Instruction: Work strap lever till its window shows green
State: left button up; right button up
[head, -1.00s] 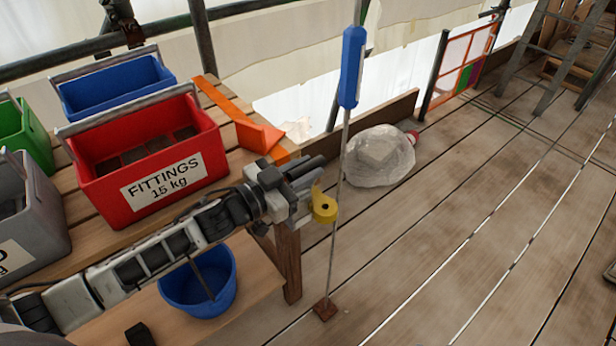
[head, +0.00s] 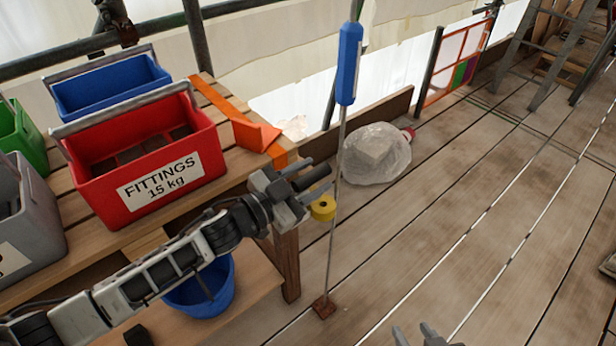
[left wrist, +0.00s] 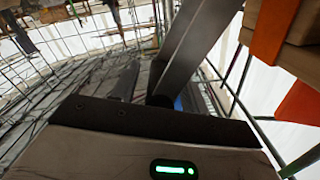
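An orange strap (head: 220,95) runs over the wooden bench to a raised orange piece (head: 258,135) near its corner. I cannot make out a lever or window there. Orange material also shows at the upper right of the left wrist view (left wrist: 272,30). My left gripper (head: 318,172) is just off the bench corner, right of and below the orange piece. Its fingers look apart, with nothing clearly between them. A yellow roll-like thing (head: 323,208) shows just below the fingers; I cannot tell what holds it. My right gripper (head: 418,336) shows at the bottom edge, tips apart and empty.
A thin upright rod (head: 337,200) with a blue sleeve (head: 348,64) stands close beside my left gripper. A red fittings bin (head: 110,190) and other bins crowd the bench. The deck at right is mostly clear.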

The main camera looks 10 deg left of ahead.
pick_arm(q)
jog(key=b+v, duration=0.1)
jog(key=v, duration=1.5)
jog(key=shift+b, duration=0.35)
jog(key=s+d+f+n+g+y, duration=0.1)
jog(key=s+f+n+y, duration=0.3)
jog(key=f, duration=0.3)
jog(key=s+d+f+n+g+y, duration=0.2)
jog(key=s+f+n+y, duration=0.2)
jog(key=f, duration=0.4)
jog(key=shift+s+n+y, duration=0.4)
jog(key=shift+s+n, duration=0.15)
jog(key=shift+n, duration=0.35)
jog(key=shift+d, duration=0.15)
